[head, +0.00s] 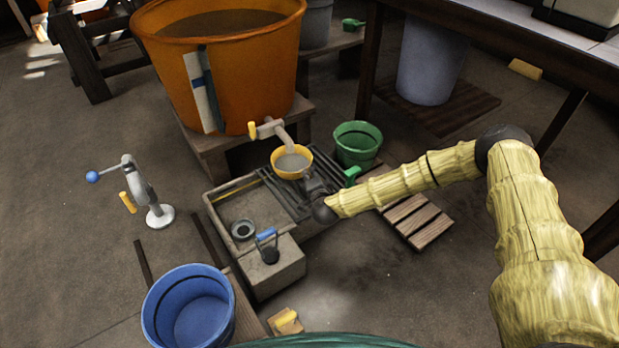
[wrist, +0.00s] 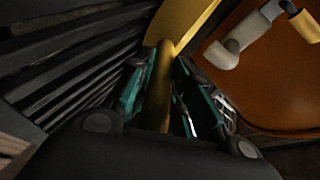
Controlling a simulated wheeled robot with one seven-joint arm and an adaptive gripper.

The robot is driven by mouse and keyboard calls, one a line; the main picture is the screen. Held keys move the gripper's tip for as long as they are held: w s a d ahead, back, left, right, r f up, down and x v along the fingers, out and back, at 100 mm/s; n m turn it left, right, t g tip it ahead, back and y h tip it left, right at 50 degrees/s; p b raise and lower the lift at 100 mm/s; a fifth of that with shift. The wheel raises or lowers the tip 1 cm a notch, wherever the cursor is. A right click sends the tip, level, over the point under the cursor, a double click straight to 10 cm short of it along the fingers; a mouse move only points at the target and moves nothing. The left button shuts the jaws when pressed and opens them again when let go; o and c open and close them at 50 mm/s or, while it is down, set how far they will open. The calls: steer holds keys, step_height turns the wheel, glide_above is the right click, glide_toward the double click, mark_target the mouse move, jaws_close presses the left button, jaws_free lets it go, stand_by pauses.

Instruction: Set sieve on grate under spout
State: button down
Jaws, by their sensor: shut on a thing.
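The yellow sieve (head: 276,171) with a grey mesh is at the far end of the dark slatted grate (head: 275,194). In the head view, the grey spout (head: 281,133) of the orange vat reaches over the sieve's back part. My gripper (head: 312,180) is at the sieve's near right side, over the grate. In the wrist view, the teal fingers of my gripper (wrist: 163,95) are shut on the sieve's yellow handle (wrist: 161,75). The slats of the grate (wrist: 70,62) show at left, and the spout (wrist: 233,48) at upper right. I cannot tell whether the sieve touches the grate.
The orange vat (head: 235,75) stands behind the sieve. A green bucket (head: 358,150) stands right of the grate. The stone basin (head: 243,205), a block with a blue handle (head: 272,265) and a blue bucket (head: 190,310) are nearer. A table (head: 480,35) stands at right.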

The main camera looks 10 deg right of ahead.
steer(key=shift+a+f, duration=0.15)
steer(key=shift+a, duration=0.05)
steer(key=c, duration=1.3)
jaws_free()
steer(key=shift+s+r+p, duration=0.3)
steer(key=shift+p, duration=0.05)
steer(key=p+v, duration=0.4)
steer(key=v, duration=0.5)
steer(key=shift+s+r, duration=0.15)
steer(key=shift+s, duration=0.15)
steer(key=shift+p+v, duration=0.35)
steer(key=shift+v, duration=0.45)
